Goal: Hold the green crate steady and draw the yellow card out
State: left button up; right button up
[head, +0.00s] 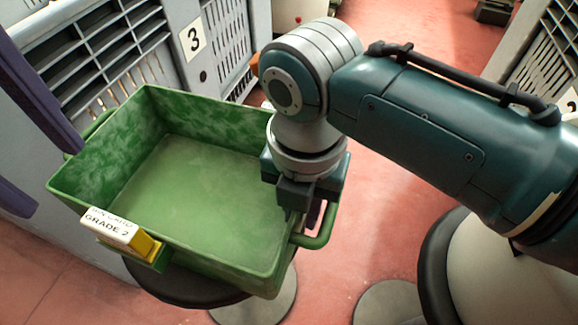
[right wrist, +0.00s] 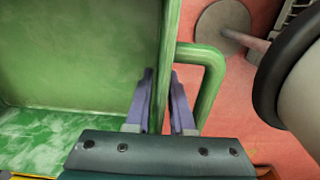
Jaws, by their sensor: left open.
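The green crate (head: 215,255) sits on a dark round stool, empty inside. The yellow card (head: 149,246) stands at a green holder on its front left wall, beside a white label (head: 110,226) reading "GRADE 2". My left gripper (head: 57,178) is at the left edge, its two purple fingers spread apart and empty, off the crate's left side and clear of the card. My right gripper (head: 312,212) is at the crate's right wall by the handle. In the right wrist view its fingers (right wrist: 161,100) lie on both sides of the wall, seemingly pressed against it.
Grey slatted crates (head: 213,45), one marked 3, stand behind. A green handle (right wrist: 205,85) sticks out beside my right gripper. A pale stool with a dark rim (head: 437,250) is at right. Reddish floor (head: 370,225) shows between.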

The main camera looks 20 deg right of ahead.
grip_shut()
dwell(1.2)
pick_arm(q)
jog(key=shift+o, duration=0.7)
jog(key=shift+s+a+r+m, duration=0.15)
jog(key=shift+a+r+m, duration=0.2)
jog(key=shift+r+m, duration=0.3)
send_over(102, 222)
jog(key=f, duration=0.6)
jog(key=shift+s+a+f, duration=0.2)
jog(key=shift+s+a, duration=0.05)
jog(key=shift+w+d+f, duration=0.15)
jog(key=shift+f, duration=1.2)
jog(key=shift+w+d+f, duration=0.1)
jog(key=shift+w+f, duration=0.05)
jog(key=shift+f, duration=1.2)
